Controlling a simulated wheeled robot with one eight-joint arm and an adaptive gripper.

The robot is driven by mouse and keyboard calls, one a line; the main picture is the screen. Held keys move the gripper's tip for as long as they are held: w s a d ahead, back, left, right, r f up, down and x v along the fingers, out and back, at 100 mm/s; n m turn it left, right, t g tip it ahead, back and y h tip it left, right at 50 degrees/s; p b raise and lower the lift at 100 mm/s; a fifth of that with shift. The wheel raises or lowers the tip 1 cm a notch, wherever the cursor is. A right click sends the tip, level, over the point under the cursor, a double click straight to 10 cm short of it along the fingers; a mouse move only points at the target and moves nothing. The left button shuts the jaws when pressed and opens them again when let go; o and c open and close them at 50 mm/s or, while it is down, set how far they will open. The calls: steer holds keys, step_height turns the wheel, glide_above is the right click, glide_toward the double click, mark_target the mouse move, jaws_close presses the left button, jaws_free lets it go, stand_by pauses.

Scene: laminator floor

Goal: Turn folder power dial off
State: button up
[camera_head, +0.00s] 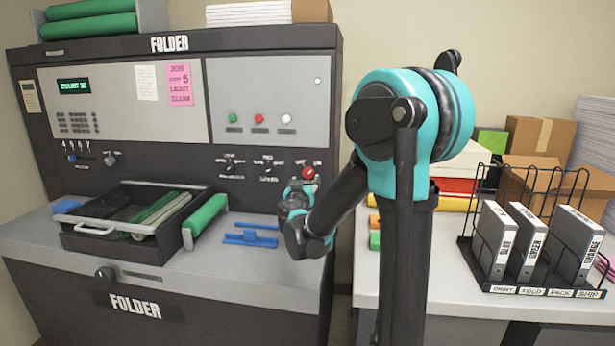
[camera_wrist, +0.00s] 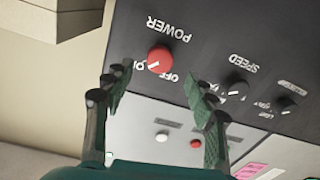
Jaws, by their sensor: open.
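The folder's power dial (camera_wrist: 160,58) is a red knob on the dark panel, upside down in the wrist view under the word POWER. Its white mark points to the lower left there, toward the ON label (camera_wrist: 121,70). The OFF label (camera_wrist: 170,77) is on the other side. The dial also shows as a small red knob (camera_head: 308,172) in the head view. My gripper (camera_wrist: 158,82) is open and empty, with its fingertips to either side of the dial's picture and apart from it. In the head view my gripper (camera_head: 299,192) is just below the dial, and my arm hides part of the panel.
The speed dial (camera_wrist: 237,86) and another black dial (camera_wrist: 284,104) sit beside the power dial. Red and white buttons (camera_head: 259,118) are above on the grey panel. A tray (camera_head: 75,243), green roller and blue parts (camera_head: 250,238) lie on the ledge below. A binder rack (camera_head: 525,291) stands right.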

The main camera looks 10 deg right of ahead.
mark_target(308, 174)
steer(key=x, duration=0.6)
steer(key=shift+w, duration=0.1)
steer(key=c, duration=1.2)
